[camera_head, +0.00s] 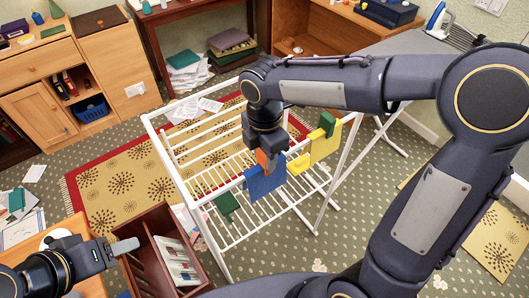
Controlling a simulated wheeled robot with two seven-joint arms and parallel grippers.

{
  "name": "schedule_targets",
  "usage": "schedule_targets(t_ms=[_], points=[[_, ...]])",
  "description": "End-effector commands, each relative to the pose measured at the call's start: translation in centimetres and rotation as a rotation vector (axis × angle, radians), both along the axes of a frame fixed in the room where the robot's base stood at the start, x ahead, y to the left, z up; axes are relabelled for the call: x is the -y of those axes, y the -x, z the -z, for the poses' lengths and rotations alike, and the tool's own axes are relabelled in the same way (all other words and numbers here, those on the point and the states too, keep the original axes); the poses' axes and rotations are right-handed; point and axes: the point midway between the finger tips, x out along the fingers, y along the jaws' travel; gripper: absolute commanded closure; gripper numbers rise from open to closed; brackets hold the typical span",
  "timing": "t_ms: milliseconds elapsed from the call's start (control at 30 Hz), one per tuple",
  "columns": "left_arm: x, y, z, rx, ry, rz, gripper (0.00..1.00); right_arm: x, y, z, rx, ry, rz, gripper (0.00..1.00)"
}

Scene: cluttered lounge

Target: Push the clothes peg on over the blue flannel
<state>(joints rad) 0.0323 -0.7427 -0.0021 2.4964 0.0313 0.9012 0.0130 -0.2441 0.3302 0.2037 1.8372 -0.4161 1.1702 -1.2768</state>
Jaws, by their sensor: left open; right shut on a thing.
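The blue flannel (266,183) hangs over a rail at the front of the white drying rack (216,262). My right gripper (263,153) reaches down from above and is shut on the orange clothes peg (265,160). The peg is at the flannel's top edge; I cannot tell whether its legs straddle the rail and cloth. The gripper hides the peg's upper part. My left gripper (122,247) is open and empty at the lower left, apart from the rack.
Yellow cloth (324,143) and green cloth (327,123) hang right of the flannel. Another green cloth (227,205) is on the rack's left. A dark red crate (133,267) stands near my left gripper. A patterned rug (110,203) lies behind the rack.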

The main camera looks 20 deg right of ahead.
Motion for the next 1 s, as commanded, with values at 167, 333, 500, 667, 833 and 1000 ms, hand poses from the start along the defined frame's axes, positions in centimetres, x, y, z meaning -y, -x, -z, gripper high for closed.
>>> schedule_targets(t_ms=[167, 333, 500, 667, 833, 1000], points=[[0.0, 0.0, 0.1, 0.0, 0.0, 0.0, 0.47, 0.0, 0.0, 0.2, 0.0, 0.0, 0.0, 0.86], [0.0, 0.0, 0.1, 0.0, 0.0, 0.0, 0.47, 0.0, 0.0, 0.2, 0.0, 0.0, 0.0, 0.54], [0.0, 0.0, 0.1, 0.0, 0.0, 0.0, 0.47, 0.0, 0.0, 0.2, 0.0, 0.0, 0.0, 0.37], [0.0, 0.0, 0.1, 0.0, 0.0, 0.0, 0.47, 0.0, 0.0, 0.2, 0.0, 0.0, 0.0, 0.37], [0.0, 0.0, 0.1, 0.0, 0.0, 0.0, 0.47, 0.0, -0.1, -0.5, 0.003, -0.001, 0.001, 0.37], [0.0, 0.0, 0.1, 0.0, 0.0, 0.0, 0.47, -0.1, -0.1, -3.3, 0.005, -0.003, 0.0, 0.37]])
